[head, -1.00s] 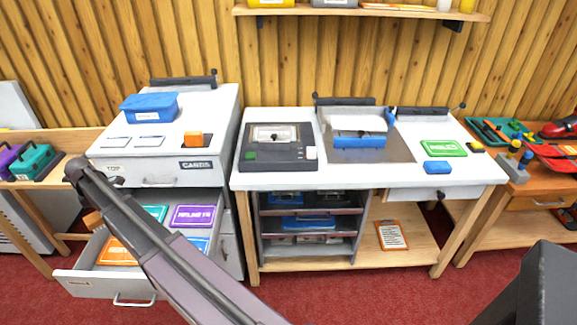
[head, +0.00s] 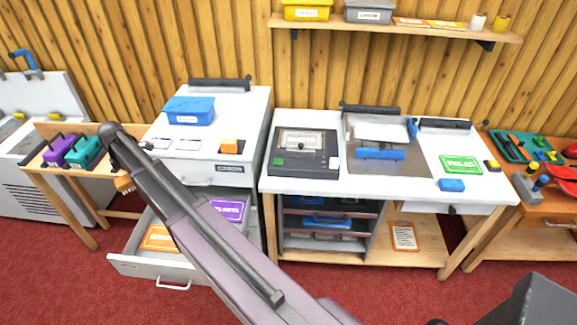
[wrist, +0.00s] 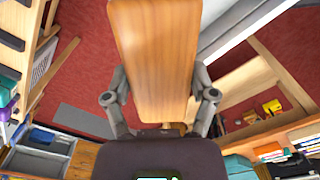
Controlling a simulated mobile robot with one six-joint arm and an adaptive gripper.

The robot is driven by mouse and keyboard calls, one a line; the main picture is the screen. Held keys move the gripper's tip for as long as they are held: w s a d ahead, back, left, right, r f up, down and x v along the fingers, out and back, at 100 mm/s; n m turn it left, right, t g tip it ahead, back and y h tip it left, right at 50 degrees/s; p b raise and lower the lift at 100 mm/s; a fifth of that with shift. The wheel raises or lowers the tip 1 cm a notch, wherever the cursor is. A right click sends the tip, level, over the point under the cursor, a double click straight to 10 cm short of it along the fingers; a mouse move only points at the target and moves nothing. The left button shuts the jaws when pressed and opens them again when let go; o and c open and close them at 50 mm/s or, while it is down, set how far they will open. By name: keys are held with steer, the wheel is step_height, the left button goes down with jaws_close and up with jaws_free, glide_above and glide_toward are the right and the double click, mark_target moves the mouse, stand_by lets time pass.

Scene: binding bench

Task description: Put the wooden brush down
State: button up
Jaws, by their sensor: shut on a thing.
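In the wrist view, the wooden brush (wrist: 155,60) is a long light-brown block standing up between the fingers of my gripper (wrist: 160,97). The fingers close on its two sides near its lower end. Its lower end and any bristles are hard to make out. In the head view only a small tan piece of the brush (head: 123,183) shows beside my arm, in the air near the right end of the low wooden side table (head: 45,132). My arm hides the gripper there.
An open drawer (head: 128,260) with orange and purple cards juts from the white cabinet (head: 255,130). A purple caddy (head: 58,152) and a teal caddy (head: 85,152) stand on the side table. The white bench (head: 315,185) holds a dark device (head: 303,150) and a blue block (head: 452,185).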

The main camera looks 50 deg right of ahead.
step_height(320, 180, up, 10)
steer(key=p, duration=0.9)
steer(key=shift+s, duration=0.1)
